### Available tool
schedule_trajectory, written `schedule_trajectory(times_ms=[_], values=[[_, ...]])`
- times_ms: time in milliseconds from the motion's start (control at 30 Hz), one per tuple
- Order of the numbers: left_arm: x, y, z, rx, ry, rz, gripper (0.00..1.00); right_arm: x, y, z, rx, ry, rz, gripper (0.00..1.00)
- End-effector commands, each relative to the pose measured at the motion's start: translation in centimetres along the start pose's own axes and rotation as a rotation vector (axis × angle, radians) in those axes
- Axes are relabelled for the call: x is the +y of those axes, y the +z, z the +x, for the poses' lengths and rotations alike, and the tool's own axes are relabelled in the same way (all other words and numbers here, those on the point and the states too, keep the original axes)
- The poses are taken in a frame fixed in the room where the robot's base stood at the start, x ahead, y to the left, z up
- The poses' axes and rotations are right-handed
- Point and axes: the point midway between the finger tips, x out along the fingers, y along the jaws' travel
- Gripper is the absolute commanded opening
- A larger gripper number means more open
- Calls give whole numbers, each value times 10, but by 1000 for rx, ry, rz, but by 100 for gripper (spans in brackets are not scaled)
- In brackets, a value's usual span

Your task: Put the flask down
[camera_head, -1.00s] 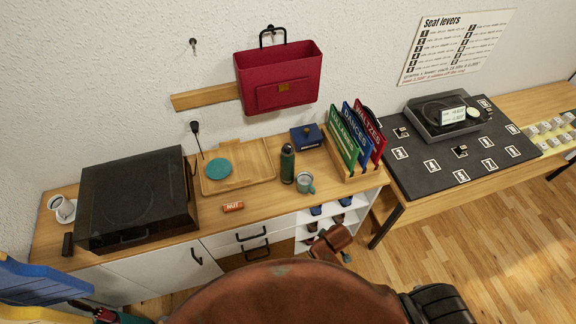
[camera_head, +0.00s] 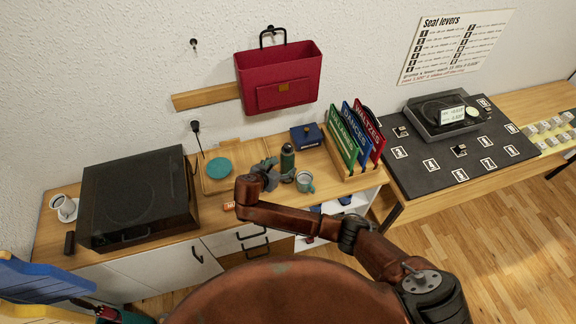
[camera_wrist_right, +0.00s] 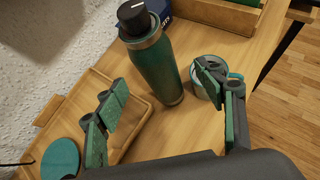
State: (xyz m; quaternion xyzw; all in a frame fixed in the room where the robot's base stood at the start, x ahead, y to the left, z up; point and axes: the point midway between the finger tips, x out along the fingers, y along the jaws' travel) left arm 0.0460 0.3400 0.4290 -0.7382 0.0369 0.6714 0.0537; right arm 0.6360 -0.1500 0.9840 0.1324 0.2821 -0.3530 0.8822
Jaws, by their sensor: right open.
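The flask (camera_head: 287,157) is a dark green bottle with a black cap. It stands upright on the wooden cabinet top (camera_head: 165,243). My right gripper (camera_head: 279,167) is low over the cabinet on the near side of the flask. In the right wrist view, the flask (camera_wrist_right: 160,66) shows between the spread green-padded fingers of the gripper (camera_wrist_right: 163,98), with gaps on both sides and no contact visible. The gripper is open and empty. My left gripper cannot be made out.
A grey-teal mug (camera_head: 305,182) stands close right of the flask; in the wrist view a finger overlaps it. A wooden tray (camera_head: 262,170) with a round teal disc (camera_head: 219,168) is to the left. A blue box (camera_head: 307,136) and a folder rack (camera_head: 362,172) stand behind and right.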

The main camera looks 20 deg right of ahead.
Motion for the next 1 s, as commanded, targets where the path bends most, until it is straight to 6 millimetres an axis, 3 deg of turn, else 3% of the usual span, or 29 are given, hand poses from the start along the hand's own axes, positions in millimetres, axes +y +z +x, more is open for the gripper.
schedule_trajectory(times_ms=[167,700,1000], values=[[0,0,0,0,0,0,41,5,12,8,-38,-5,-47,63],[0,0,-1,0,0,0,41,5,5,72,-34,-5,-42,63],[0,0,-1,0,0,1,41,6,5,76,-32,-2,-41,62]])
